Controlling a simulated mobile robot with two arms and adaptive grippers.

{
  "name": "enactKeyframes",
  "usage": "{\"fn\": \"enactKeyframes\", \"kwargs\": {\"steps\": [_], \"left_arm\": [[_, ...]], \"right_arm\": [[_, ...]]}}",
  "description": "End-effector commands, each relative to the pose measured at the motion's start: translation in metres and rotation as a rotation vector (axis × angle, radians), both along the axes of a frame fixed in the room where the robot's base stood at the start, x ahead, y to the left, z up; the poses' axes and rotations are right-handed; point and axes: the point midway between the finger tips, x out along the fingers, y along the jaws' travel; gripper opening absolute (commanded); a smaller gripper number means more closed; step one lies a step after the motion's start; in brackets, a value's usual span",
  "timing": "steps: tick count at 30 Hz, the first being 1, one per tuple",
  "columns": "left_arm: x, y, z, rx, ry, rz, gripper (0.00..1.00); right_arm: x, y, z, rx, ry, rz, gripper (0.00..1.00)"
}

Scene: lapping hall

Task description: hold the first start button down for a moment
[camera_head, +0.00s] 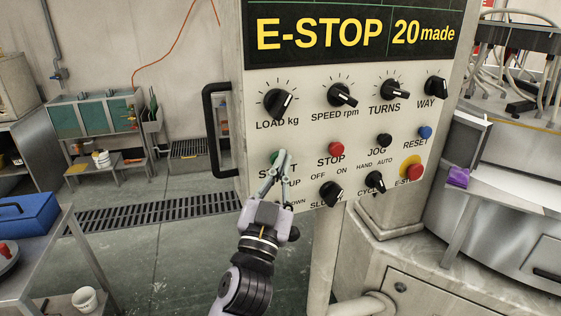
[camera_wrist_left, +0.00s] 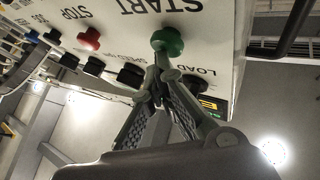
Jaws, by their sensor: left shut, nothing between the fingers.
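The green START button (camera_head: 275,157) sits on the light control panel (camera_head: 300,88), below the LOAD knob. It also shows in the left wrist view (camera_wrist_left: 168,40), with the word START printed beside it. My left gripper (camera_head: 279,165) reaches up to it from below, its two fingers shut together and empty. In the left wrist view the fingertips (camera_wrist_left: 161,66) meet the button's edge; I cannot tell whether they press it. The gripper partly hides the button and its label in the head view. My right gripper is not in view.
The red STOP button (camera_head: 336,149) is right of START. A red E-stop (camera_head: 413,171) on yellow is at lower right. The display (camera_head: 345,33) reads "E-STOP" and "20 made". A black handle (camera_head: 214,130) projects at the panel's left. Black knobs sit above and below the buttons.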

Motion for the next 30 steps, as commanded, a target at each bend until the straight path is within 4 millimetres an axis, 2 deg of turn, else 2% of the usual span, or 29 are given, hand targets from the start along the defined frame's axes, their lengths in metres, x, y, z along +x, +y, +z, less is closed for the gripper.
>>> {"fn": "enactKeyframes", "kwargs": {"steps": [10,21,30], "left_arm": [[-0.014,-0.006,-0.002,-0.001,0.002,0.001,0.00],[-0.017,-0.008,-0.001,-0.001,0.001,0.000,0.00],[-0.043,-0.019,-0.002,-0.002,0.002,-0.001,0.00]], "right_arm": [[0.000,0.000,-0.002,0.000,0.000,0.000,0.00],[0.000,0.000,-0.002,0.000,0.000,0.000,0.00],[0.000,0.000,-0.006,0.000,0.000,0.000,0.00]]}}
